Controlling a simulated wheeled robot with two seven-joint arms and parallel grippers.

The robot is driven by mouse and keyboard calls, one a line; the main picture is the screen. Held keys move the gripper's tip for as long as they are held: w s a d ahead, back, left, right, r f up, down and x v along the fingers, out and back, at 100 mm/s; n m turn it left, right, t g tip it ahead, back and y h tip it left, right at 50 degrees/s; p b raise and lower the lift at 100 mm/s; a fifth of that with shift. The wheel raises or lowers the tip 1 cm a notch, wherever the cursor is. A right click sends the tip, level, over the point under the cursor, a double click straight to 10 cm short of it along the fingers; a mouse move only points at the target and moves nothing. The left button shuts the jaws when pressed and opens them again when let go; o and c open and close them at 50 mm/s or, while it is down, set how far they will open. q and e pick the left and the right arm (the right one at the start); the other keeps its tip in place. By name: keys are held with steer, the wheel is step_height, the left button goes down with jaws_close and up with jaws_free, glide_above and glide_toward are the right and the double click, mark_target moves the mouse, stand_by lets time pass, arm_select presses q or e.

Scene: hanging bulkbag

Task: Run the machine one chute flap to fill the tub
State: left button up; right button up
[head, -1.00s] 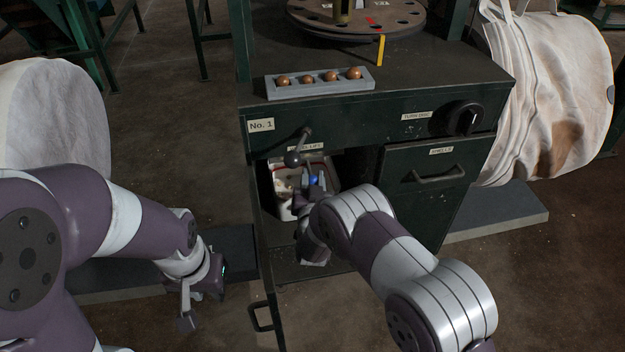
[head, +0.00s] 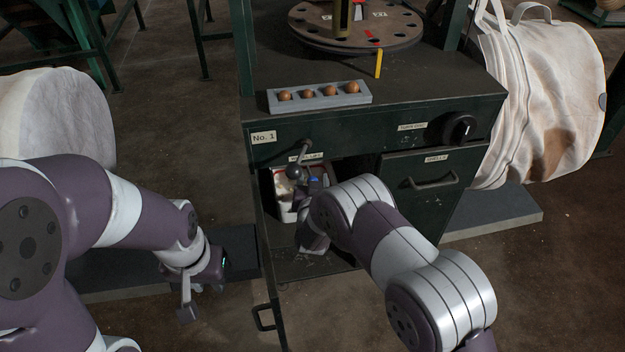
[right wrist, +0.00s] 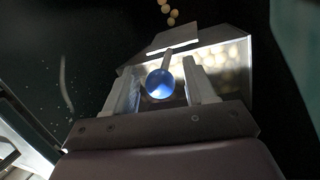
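Machine No. 1 (head: 262,137) stands ahead, with a lower opening holding a pale, red-rimmed tub (head: 286,205). My right gripper (head: 312,192) reaches into this opening. In the right wrist view its two fingers (right wrist: 164,92) stand apart on either side of a blue ball knob (right wrist: 160,84) on a short rod, with small gaps visible. The knob also shows in the head view (head: 314,180), mostly hidden by my wrist. A pale plate (right wrist: 175,38) is behind the rod, with several round nuts beyond and above it. My left gripper (head: 188,312) hangs empty left of the machine; its finger gap is unclear.
A dark ball-ended lever (head: 295,171) hangs close above my right gripper. A grey tray of brown nuts (head: 320,96) and a holed disc (head: 356,27) are on top. A black dial (head: 459,129) and a drawer handle (head: 430,181) are at right. White bulk bags (head: 545,95) flank the machine.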

steer(key=p+v, duration=0.4)
steer(key=v, duration=0.8)
steer(key=shift+s+p, duration=0.35)
